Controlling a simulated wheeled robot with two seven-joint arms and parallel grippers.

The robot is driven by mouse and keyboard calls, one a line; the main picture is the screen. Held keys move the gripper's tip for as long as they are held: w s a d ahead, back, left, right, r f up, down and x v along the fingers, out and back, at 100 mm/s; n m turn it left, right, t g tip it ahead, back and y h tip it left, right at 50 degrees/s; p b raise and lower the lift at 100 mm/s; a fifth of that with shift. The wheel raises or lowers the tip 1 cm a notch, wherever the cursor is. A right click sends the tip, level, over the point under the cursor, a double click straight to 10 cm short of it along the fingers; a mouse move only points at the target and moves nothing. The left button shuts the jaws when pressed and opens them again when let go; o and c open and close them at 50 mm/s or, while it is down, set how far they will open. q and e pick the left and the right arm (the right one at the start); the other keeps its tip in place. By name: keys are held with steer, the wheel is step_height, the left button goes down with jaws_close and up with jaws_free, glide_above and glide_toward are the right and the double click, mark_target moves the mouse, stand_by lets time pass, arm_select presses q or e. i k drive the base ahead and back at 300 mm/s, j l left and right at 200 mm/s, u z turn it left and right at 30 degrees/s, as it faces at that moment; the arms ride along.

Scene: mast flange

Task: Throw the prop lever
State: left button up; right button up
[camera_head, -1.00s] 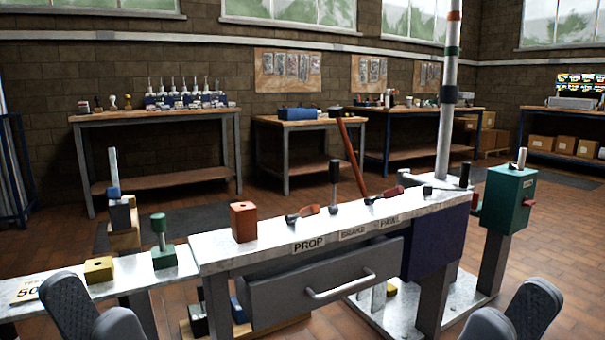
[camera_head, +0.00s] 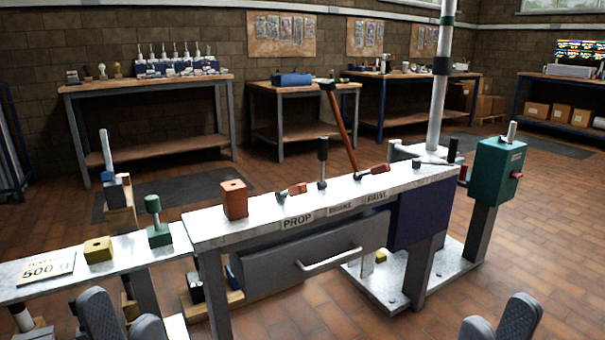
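The lever above the PROP label (camera_head: 297,222) has a red-orange handle (camera_head: 297,188) and lies low along the grey bench top. Beside it, above the BRAKE label (camera_head: 346,209), a lever with a black grip (camera_head: 322,149) stands upright. A third lever with a red handle (camera_head: 377,169) lies low above the PAWL label (camera_head: 377,197). My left gripper (camera_head: 125,319) is at the bottom left, its two fingers apart and empty. My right gripper (camera_head: 498,322) is at the bottom right, also apart and empty. Both are well short of the levers.
A red-brown block (camera_head: 234,200), a green knob (camera_head: 154,220) and a yellow block (camera_head: 98,250) stand left of the levers. A drawer (camera_head: 275,263) with a handle juts below the labels. A pole (camera_head: 439,90) and green box (camera_head: 497,170) stand right.

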mark_target(301, 188)
steer(key=k+l+z, duration=0.1)
steer(key=l+z, duration=0.2)
steer(key=l, duration=0.3)
steer(key=l+z, duration=0.3)
steer(key=l, duration=0.35)
